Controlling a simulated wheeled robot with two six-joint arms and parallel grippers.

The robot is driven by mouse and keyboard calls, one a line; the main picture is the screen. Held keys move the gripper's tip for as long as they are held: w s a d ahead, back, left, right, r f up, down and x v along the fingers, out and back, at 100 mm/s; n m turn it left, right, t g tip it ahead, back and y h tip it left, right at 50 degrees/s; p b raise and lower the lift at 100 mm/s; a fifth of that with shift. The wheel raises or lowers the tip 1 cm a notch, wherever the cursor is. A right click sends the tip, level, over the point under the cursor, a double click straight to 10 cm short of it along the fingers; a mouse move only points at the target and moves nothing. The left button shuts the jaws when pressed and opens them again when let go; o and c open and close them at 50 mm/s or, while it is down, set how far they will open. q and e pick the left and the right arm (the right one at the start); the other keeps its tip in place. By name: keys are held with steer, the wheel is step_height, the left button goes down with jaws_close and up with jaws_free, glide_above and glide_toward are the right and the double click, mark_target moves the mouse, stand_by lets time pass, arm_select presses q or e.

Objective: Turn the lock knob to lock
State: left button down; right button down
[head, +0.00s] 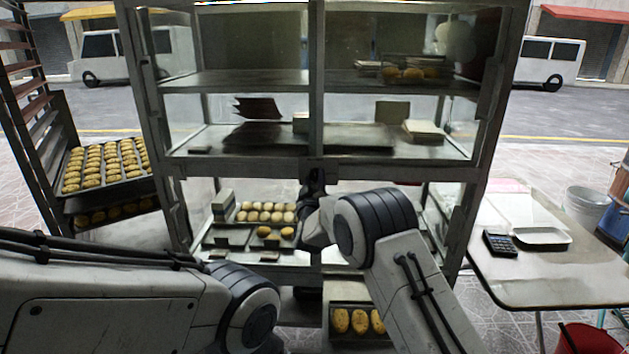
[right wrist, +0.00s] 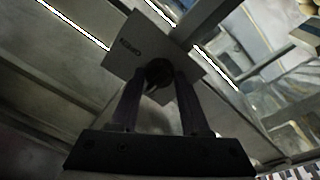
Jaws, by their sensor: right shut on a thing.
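The round dark lock knob (right wrist: 158,71) shows in the right wrist view, in front of a grey square lock plate (right wrist: 130,50) with a small dark label. My right gripper (right wrist: 156,82) has its two fingers on either side of the knob and is shut on it. In the head view my right gripper (head: 313,187) is at the middle post of the glass cabinet (head: 316,120), just under the wide cross rail. The knob is hidden there behind the gripper and wrist. My left arm lies low at the left in the head view, and its gripper does not show.
Trays of buns (head: 265,212) sit on the cabinet's lower shelf. A rack with bun trays (head: 110,165) stands at the left. A side table (head: 545,265) with a calculator (head: 500,244) and a white tray (head: 541,236) stands at the right.

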steer(key=shift+d+f, duration=0.1)
steer(key=shift+f, duration=0.1)
steer(key=shift+c, duration=1.9)
jaws_free()
steer(key=shift+r, duration=0.1)
steer(key=s+f+b, duration=0.1)
steer(key=s+b, duration=0.1)
steer(key=s, duration=0.8)
steer(key=shift+s+a+f, duration=0.2)
steer(key=shift+a, duration=0.1)
